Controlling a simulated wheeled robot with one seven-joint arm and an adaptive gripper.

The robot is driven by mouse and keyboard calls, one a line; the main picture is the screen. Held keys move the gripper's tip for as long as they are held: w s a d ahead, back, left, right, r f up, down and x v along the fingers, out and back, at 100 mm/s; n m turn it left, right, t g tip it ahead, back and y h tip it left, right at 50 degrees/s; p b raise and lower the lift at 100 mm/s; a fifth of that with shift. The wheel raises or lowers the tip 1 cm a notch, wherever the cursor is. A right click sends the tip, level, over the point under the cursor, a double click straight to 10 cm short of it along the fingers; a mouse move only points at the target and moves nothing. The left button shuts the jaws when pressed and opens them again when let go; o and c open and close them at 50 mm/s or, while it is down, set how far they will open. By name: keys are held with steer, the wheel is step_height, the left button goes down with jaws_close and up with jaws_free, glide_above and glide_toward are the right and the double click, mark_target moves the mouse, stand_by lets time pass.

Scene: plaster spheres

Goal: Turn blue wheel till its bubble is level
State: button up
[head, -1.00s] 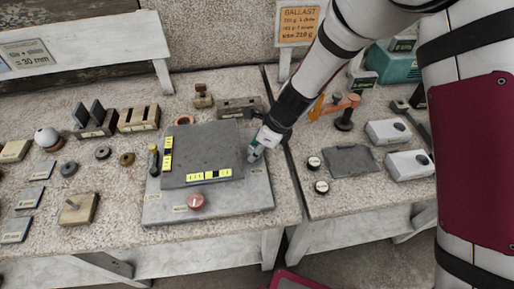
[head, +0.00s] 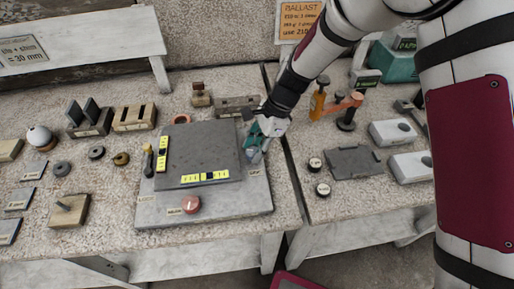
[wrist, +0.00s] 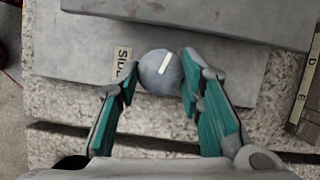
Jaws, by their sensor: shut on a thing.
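The blue wheel (wrist: 160,72) is a round blue-grey knob with a white stripe, beside a "SIDE" label (wrist: 123,62). It stands at the right edge of the grey base plate (head: 150,212). My gripper (wrist: 161,66) is shut on it, one finger on each side; the fingers partly cover the wheel (head: 254,157) in the head view. Two yellow vials with black marks lie on the raised grey slab (head: 200,145): a side vial (head: 162,153) at its left edge and a front vial (head: 205,178) along its near edge. I cannot clearly make out the bubbles.
A red wheel (head: 190,204) sits at the plate's front. A dark-handled tool (head: 147,161) is at the plate's left edge. Wooden blocks and rings crowd the table's left. An orange-armed stand (head: 347,110) and two white devices (head: 397,132) are to the right.

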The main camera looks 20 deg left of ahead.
steer(key=n+h+b, duration=0.1)
steer(key=n, duration=0.2)
steer(key=n+g+h+b, duration=0.1)
steer(key=n+b, duration=0.1)
steer(key=n, duration=0.1)
steer(key=shift+w+a, duration=0.15)
steer(key=shift+a, duration=0.05)
steer(key=shift+n, duration=0.3)
steer(key=o, duration=1.1)
steer(key=shift+o, duration=0.2)
steer(key=shift+r, duration=0.1)
steer(key=v, duration=0.7)
steer(key=shift+w+r, duration=0.25)
steer(key=shift+r, duration=0.05)
